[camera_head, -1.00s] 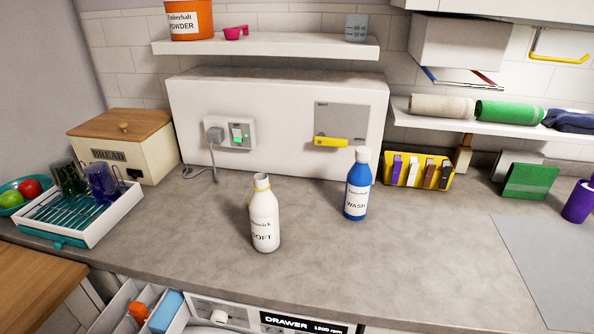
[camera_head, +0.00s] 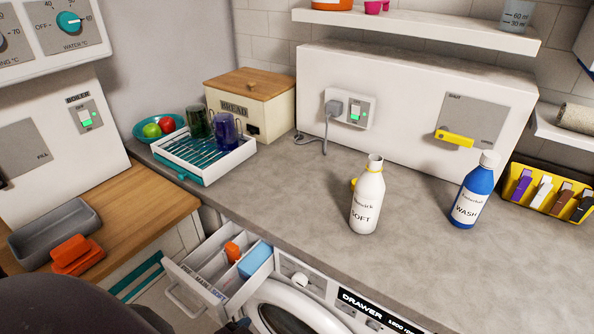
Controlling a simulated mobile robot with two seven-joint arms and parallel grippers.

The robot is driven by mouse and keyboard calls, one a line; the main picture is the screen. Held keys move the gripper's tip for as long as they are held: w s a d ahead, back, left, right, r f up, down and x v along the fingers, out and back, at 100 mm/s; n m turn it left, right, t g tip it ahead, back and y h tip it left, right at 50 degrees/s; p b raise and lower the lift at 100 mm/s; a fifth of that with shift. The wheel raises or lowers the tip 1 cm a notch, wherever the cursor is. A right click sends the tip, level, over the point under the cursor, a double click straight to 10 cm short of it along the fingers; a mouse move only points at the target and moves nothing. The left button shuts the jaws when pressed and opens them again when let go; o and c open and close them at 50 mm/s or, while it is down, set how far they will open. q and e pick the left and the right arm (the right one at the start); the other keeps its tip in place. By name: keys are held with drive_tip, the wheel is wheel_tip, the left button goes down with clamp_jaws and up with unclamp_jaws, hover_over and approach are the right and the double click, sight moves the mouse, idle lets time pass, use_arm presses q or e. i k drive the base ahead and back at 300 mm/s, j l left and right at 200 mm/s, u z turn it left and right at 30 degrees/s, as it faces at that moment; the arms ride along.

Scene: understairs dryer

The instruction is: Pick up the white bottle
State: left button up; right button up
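The white bottle (camera_head: 367,197) stands upright on the grey countertop (camera_head: 300,212), near the counter's front part. Its label reads SOFT, and a yellow ring or handle shows at its neck. Its top looks open, without a cap like the blue bottle's. Nothing touches it. A dark rounded shape at the bottom left edge seems to be part of my own body. Neither of my grippers shows in the head view.
A blue WASH bottle (camera_head: 473,190) stands to the right. A dish rack (camera_head: 203,159) with cups and a bread box (camera_head: 251,104) are to the left. Below the counter an open detergent drawer (camera_head: 217,275) juts out above the washer door (camera_head: 290,309). Counter around the white bottle is clear.

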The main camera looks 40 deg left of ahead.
sight(369, 191)
drive_tip(key=k+u, duration=0.1)
drive_tip(key=u, duration=0.35)
drive_tip(key=i+u, duration=0.1)
drive_tip(key=u, duration=1.35)
drive_tip(key=z, duration=1.35)
drive_tip(key=k+u, duration=0.15)
drive_tip(key=u, duration=0.2)
drive_tip(key=k+j+u, duration=0.1)
drive_tip(key=u, duration=0.25)
drive_tip(key=k+j+u, duration=0.15)
drive_tip(key=u, duration=0.2)
